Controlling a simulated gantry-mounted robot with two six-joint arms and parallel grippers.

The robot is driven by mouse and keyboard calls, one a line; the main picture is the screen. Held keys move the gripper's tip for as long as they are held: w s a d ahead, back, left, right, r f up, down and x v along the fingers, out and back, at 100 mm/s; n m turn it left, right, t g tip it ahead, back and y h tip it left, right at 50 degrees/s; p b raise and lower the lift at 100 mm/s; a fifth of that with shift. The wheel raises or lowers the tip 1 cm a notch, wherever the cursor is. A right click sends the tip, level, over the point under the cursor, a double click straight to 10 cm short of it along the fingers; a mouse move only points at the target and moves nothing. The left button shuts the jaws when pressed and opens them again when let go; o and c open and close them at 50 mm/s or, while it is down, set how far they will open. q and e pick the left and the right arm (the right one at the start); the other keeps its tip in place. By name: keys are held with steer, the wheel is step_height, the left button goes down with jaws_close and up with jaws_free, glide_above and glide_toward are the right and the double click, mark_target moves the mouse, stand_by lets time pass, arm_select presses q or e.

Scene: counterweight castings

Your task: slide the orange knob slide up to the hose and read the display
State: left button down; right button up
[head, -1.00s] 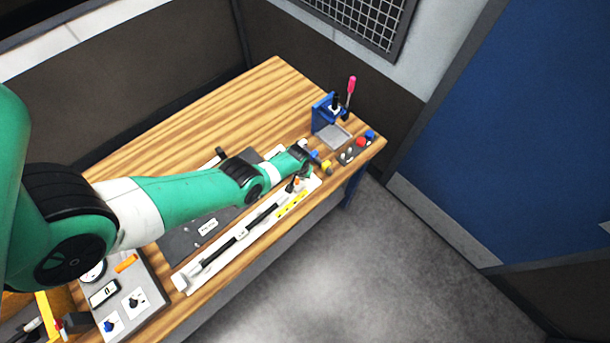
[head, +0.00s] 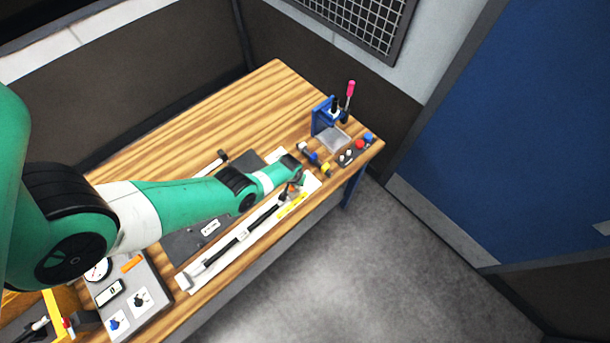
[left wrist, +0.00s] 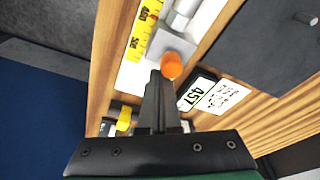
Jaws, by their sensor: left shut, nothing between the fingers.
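The orange knob (left wrist: 171,65) sits on a grey slide block (left wrist: 172,44) on the white rail, beside a yellow scale (left wrist: 144,32). In the left wrist view my left gripper (left wrist: 159,80) is shut and empty, its tips right at the knob; I cannot tell whether they touch. A grey cylinder (left wrist: 184,14) runs from the block. The small display (left wrist: 197,93) reads 457. In the head view my left gripper (head: 297,180) is over the rail's far right end. A dark hose-like length (head: 240,236) lies along the rail. My right gripper is not in view.
A dark plate (head: 195,232) lies behind the rail. A blue stand (head: 322,113) and coloured buttons (head: 359,145) are at the table's right end. A grey panel with dials (head: 135,290) is at the near left. The back of the wooden table (head: 250,100) is clear.

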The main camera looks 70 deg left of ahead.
arm_select(q)
steer(key=shift+s+d+p, duration=0.2)
steer(key=shift+s+p, duration=0.2)
steer(key=shift+s, duration=0.1)
steer(key=shift+s+d+p, duration=0.2)
steer(key=shift+s+p, duration=0.15)
steer(key=shift+s, duration=0.1)
steer(key=shift+s+d+f, duration=0.1)
steer(key=shift+s, duration=0.1)
stand_by(0.8)
steer(key=shift+w, duration=0.1)
stand_by(0.8)
